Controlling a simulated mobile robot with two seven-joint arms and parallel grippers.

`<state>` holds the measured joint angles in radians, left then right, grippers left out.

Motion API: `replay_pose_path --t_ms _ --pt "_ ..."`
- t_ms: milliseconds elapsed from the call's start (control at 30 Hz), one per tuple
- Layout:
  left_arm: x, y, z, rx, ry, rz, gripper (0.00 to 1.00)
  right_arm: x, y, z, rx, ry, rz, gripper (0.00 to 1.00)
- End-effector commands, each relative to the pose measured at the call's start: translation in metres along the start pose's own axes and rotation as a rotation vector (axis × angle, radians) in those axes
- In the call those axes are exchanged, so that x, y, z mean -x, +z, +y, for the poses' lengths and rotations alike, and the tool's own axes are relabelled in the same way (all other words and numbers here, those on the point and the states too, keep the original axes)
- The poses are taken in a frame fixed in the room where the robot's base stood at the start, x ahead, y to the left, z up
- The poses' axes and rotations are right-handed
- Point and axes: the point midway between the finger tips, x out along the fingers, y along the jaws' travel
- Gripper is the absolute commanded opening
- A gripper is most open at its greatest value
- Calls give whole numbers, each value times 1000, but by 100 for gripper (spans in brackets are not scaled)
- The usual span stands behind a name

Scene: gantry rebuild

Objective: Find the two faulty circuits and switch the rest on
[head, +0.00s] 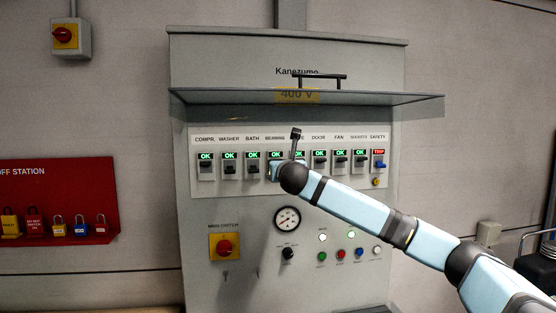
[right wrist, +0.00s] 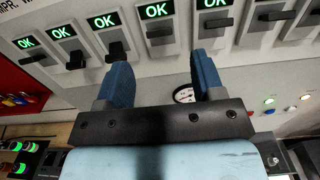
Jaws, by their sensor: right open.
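A row of breakers runs across the cabinet (head: 340,210), labelled COMPR., WASHER, BATH, BEARING and on to SAFETY. The displays I can read on the others, such as the COMPR. breaker (head: 206,168), show green OK. The SAFETY breaker (head: 379,160) shows red TRIP and has a blue lever. My right gripper (right wrist: 162,62) is open and empty in the right wrist view, its blue fingers just below the row, with an OK breaker (right wrist: 158,32) between and beyond them. Contact cannot be told. In the head view my right arm partly covers the breakers near BEARING. My left gripper is out of view.
A raised clear cover (head: 390,104) juts out above the row. Below are a red main switch (head: 224,247), a gauge (head: 287,219), a black selector (head: 288,253) and coloured buttons with lamps. A red lock board (head: 60,190) hangs at left.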

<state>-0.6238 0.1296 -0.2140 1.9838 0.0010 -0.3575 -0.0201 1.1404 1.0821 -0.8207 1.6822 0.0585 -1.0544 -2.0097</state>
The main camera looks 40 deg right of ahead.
Motion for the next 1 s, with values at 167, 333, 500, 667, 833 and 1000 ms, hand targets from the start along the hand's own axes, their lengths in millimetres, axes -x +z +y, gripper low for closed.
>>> replay_pose_path --t_ms 167,333,500,667,833,1000 --pt "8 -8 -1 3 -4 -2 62 -36 2 0 0 -1 3 62" --pt "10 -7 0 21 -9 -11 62 -57 1 1 -1 1 1 62" --pt "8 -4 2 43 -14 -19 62 -65 -1 1 0 2 1 62" --pt "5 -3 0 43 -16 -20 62 -66 -1 1 0 2 1 62" --pt "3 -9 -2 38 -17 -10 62 -66 -1 1 0 2 1 43" --pt "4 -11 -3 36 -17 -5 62 -65 -1 1 0 1 1 12"
